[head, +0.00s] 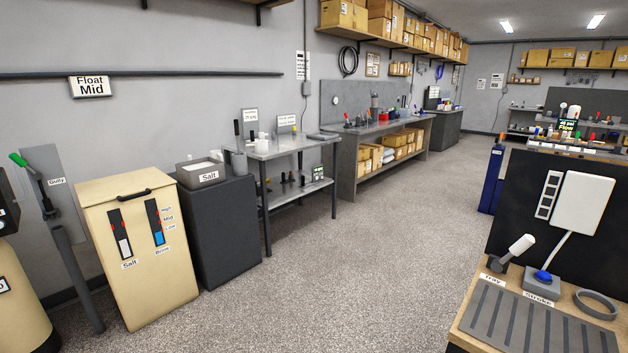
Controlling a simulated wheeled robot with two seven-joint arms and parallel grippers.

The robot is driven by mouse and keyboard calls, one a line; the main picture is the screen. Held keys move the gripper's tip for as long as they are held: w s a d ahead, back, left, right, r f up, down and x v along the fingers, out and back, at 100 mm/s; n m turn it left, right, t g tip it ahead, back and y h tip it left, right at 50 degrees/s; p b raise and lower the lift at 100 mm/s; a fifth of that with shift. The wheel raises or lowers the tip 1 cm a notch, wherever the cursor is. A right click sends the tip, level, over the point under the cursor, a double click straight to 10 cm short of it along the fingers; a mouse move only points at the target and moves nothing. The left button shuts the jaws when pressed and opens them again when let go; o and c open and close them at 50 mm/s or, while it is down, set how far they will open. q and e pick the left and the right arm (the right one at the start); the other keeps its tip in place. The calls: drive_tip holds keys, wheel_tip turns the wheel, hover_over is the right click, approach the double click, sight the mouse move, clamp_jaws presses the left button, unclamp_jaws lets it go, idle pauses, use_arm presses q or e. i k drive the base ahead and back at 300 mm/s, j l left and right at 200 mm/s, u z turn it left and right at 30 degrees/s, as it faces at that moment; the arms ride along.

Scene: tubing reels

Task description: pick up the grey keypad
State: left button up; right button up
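I cannot make out a grey keypad for certain. A small flat grey object (323,136) lies at the right end of the steel table (290,147), too far off to tell what it is. A narrow light strip with dark squares (548,194) is fixed to the black panel at the right, beside a white box (583,203). Neither of my grippers is in view.
A beige cabinet (142,255) and a dark cabinet (217,230) stand along the left wall. At the lower right, a wooden bench (462,325) carries a grooved grey tray (530,322), a lever and a grey ring (595,304). The speckled floor (370,260) between is clear.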

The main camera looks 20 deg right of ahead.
sight(317, 171)
drive_tip(key=i+j, duration=0.1)
drive_tip(key=i, duration=1.15)
drive_tip(key=i+l+z, duration=0.1)
drive_tip(key=i+z, duration=0.35)
drive_tip(key=i+j+z, duration=0.1)
drive_tip(key=i+z, duration=0.35)
drive_tip(key=i, duration=0.2)
drive_tip(key=i+j+z, duration=0.25)
drive_tip(key=i+z, duration=0.25)
drive_tip(key=i+l+z, duration=0.2)
drive_tip(key=i, duration=1)
drive_tip(key=i+l+z, duration=0.15)
drive_tip(key=i, duration=1.05)
drive_tip(key=i+u, duration=0.5)
drive_tip(key=i+l+u, duration=0.15)
drive_tip(key=i+u, duration=0.35)
drive_tip(key=i+l+u, duration=0.35)
drive_tip(key=i+u, duration=0.15)
drive_tip(key=i+l+u, duration=0.5)
drive_tip(key=k+l, duration=0.05)
